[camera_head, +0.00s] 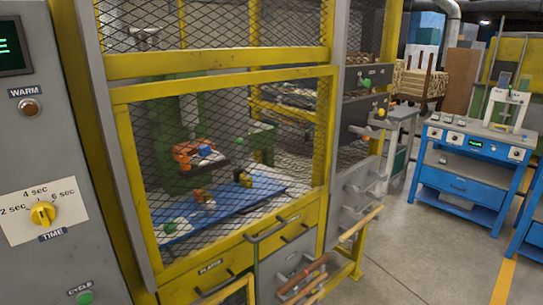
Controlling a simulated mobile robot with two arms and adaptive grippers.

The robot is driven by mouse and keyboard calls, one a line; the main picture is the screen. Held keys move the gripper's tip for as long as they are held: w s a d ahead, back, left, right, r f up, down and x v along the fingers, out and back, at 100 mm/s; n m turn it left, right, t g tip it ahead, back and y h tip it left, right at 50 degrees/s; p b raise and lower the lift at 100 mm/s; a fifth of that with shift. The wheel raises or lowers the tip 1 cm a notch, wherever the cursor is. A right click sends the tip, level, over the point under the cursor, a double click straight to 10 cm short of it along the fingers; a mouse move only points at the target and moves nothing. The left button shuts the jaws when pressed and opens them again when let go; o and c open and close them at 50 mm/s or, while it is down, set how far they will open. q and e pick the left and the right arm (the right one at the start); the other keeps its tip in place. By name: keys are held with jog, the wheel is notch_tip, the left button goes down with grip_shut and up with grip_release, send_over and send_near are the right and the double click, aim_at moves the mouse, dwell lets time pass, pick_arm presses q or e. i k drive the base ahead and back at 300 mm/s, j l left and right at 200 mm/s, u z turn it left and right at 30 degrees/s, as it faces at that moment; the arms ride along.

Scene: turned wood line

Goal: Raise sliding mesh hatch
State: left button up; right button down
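The sliding mesh hatch (225,84) is a yellow frame with dark diamond wire mesh on the front of a yellow machine enclosure. It covers the opening and appears to be down, its lower edge near the yellow drawer fronts. A grey bar handle (272,230) is at its lower edge, right of the middle. Through the mesh I see a blue bed (225,208) and a green machine with orange parts (188,155). Neither of my grippers shows in the head view.
A grey control panel (45,150) with a yellow time knob (42,214) stands close at the left. Grey drawers (360,180) adjoin the enclosure's right side. A blue workbench (470,165) stands at the right. The grey floor (420,245) between them is clear.

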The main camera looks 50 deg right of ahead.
aim_at(212, 163)
jog(key=z, duration=1.45)
